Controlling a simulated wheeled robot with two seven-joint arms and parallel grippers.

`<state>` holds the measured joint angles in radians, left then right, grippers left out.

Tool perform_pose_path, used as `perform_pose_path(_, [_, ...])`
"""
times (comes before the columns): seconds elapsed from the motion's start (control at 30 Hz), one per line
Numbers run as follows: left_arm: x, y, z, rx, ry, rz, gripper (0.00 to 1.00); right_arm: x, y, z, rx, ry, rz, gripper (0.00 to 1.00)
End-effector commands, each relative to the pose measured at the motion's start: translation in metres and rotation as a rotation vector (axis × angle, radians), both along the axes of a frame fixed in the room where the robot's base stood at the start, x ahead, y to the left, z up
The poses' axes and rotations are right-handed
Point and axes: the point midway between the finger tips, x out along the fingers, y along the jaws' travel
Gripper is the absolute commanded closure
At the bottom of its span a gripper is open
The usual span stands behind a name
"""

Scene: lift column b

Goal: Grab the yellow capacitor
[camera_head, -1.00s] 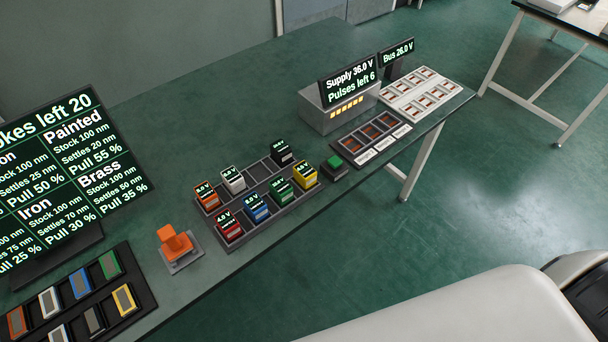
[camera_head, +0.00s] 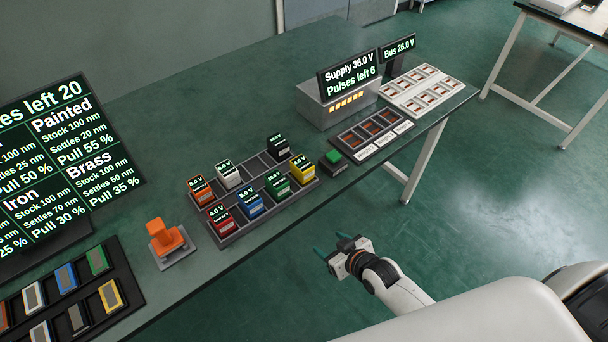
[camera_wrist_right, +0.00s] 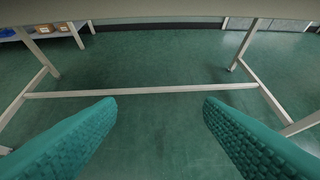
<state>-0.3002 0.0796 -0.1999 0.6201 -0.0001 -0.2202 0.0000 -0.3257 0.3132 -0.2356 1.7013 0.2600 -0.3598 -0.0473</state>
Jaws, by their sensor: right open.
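The yellow capacitor (camera_head: 302,169) stands upright in the right end of the front row of a dark rack (camera_head: 262,222) on the bench. Its lit label appears to read 4.0 V. My right gripper (camera_head: 329,252) is in front of the bench edge, over the floor, apart from the capacitor and to its lower right in the head view. In the right wrist view its two green fingers (camera_wrist_right: 160,108) are spread wide with nothing between them. That view shows the floor and bench legs, not the capacitor. My left gripper is not seen.
A green capacitor (camera_head: 277,184) stands left of the yellow one, and a black one (camera_head: 277,146) behind. A green button (camera_head: 333,158) lies just right of the rack. An orange lever (camera_head: 166,237) stands left. The supply box (camera_head: 338,103) is behind. The bench's front edge lies before my gripper.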

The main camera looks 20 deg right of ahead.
Motion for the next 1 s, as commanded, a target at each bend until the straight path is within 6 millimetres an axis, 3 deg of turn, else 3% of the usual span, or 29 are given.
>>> perform_pose_path(0.2, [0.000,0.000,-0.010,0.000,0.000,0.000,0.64,0.018,0.023,0.075,0.058,-0.145,0.064,0.38])
perform_pose_path(0.4, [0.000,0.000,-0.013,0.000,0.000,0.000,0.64,0.042,0.025,0.123,0.130,-0.349,0.098,0.38])
perform_pose_path(0.8, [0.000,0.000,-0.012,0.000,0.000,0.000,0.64,0.071,-0.008,0.141,0.191,-0.580,0.059,0.38])
perform_pose_path(1.0, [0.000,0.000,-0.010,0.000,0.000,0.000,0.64,0.096,-0.001,0.144,0.195,-0.596,0.056,0.38])
